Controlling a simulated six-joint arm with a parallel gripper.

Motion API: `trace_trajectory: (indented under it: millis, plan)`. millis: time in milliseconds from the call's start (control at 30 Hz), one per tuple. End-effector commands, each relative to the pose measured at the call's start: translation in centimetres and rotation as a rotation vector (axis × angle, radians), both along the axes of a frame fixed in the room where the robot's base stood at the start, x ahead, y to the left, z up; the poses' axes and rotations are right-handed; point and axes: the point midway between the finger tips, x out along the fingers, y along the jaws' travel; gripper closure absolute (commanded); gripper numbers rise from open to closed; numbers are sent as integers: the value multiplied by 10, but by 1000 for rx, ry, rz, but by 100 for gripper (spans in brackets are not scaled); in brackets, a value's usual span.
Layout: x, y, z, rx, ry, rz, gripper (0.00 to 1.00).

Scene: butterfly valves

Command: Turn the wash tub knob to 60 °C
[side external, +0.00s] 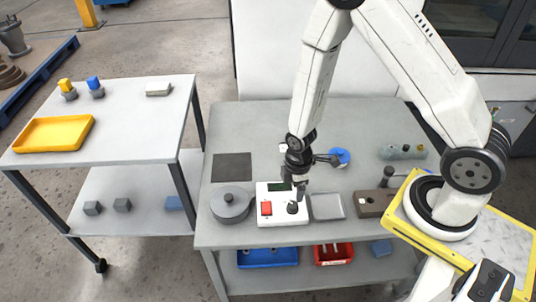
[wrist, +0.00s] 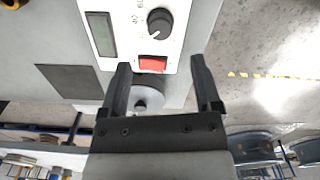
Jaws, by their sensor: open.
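The wash tub control is a white box (side external: 284,218) on the grey table, with a red switch (side external: 266,208), a small dark display and a black knob (side external: 292,208). In the wrist view the knob (wrist: 160,23) is near the top, beside the display (wrist: 101,35) and above the red switch (wrist: 152,63). A white mark shows at the knob's lower left; the printed labels are too small to read surely. My gripper (side external: 298,187) is over the box's back right part, close to the knob. In the wrist view its fingers (wrist: 161,68) are apart and empty.
A grey lidded pot (side external: 231,206) stands left of the box and a light grey tray (side external: 327,207) right of it. A dark mat (side external: 232,167) lies behind the pot. A blue valve handle (side external: 340,156) is behind my gripper. A brown block (side external: 372,204) stands farther right.

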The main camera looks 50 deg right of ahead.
Motion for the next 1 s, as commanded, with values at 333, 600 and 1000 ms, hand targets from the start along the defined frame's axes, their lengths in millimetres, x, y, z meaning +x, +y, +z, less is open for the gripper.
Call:
trace_trajectory:
  millis: [333, 600, 1000]
  plan:
    - [0, 0, -14, 0, 1, -2, 19]
    - [0, 0, -39, 0, 2, -2, 19]
    - [0, 0, -71, 0, 0, -4, 19]
